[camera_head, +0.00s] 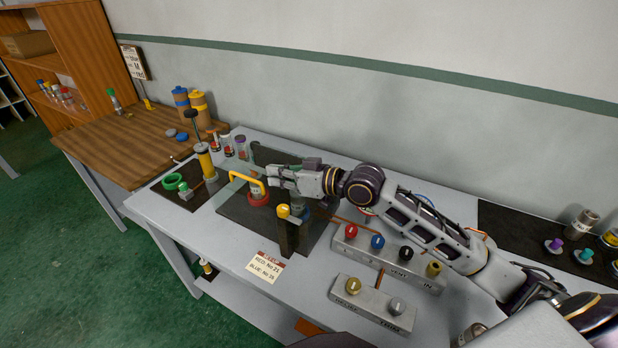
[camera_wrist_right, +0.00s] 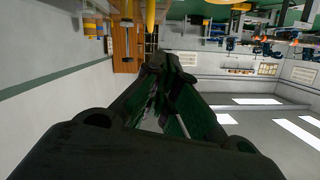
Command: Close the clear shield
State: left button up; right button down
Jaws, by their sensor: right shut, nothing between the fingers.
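The clear shield (camera_head: 240,172) is hard to make out; a faint see-through panel with a yellow bar handle (camera_head: 246,178) stands over the dark mat. Its exact edges and angle cannot be told. My right gripper (camera_head: 271,178) reaches in from the right, with its fingertips just right of the handle's right end. It is shut and empty. I cannot tell whether it touches the handle or shield. A red ring-shaped part (camera_head: 258,199) sits below the fingertips. In the wrist view, the dark fingers (camera_wrist_right: 163,62) point up the picture. My left gripper is not in view.
A dark post with a yellow knob (camera_head: 283,211) stands in front of my right gripper. A grey block with coloured knobs (camera_head: 352,242) and a smaller knob block (camera_head: 368,302) lie to the right. A yellow pump-like cylinder (camera_head: 205,161) stands left. A label card (camera_head: 266,267) lies at the front.

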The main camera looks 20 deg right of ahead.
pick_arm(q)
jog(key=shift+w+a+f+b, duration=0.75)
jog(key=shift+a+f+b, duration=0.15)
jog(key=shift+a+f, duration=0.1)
pick_arm(e)
jog(key=v, duration=0.9)
jog(key=shift+s+a, duration=0.2)
jog(key=shift+s, duration=0.05)
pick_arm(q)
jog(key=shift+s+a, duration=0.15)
pick_arm(e)
jog(key=shift+s+f, duration=0.1)
jog(key=shift+f, duration=0.05)
